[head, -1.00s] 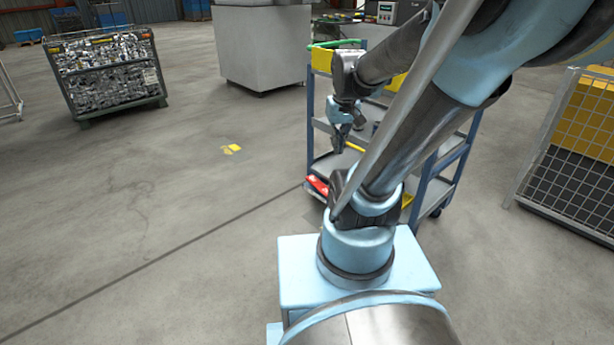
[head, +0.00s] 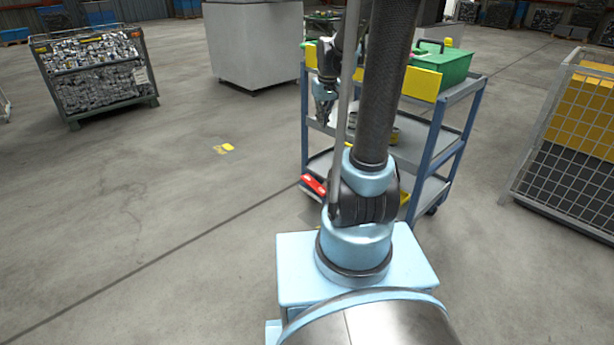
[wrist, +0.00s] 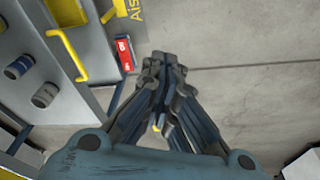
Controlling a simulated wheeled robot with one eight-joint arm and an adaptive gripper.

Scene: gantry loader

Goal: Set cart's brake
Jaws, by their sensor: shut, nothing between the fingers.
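The cart (head: 434,160) is a blue-grey shelved trolley standing just beyond my base in the head view. A red brake pedal (head: 314,184) sticks out low at its near left corner. In the wrist view the red pedal (wrist: 124,53) with white markings shows beyond and left of my fingertips, beside the cart's grey shelf (wrist: 70,105). My gripper (head: 323,112) is at the cart's left side, above the pedal and apart from it. In the wrist view my gripper (wrist: 163,70) is shut and empty, its fingers together. My arm hides part of the cart.
A green toolbox (head: 440,68) sits on the cart's top. A yellow handle (wrist: 72,58) and cylindrical parts (wrist: 44,95) lie near my gripper's left. A mesh cage (head: 572,140) stands right, a wire bin (head: 97,75) far left.

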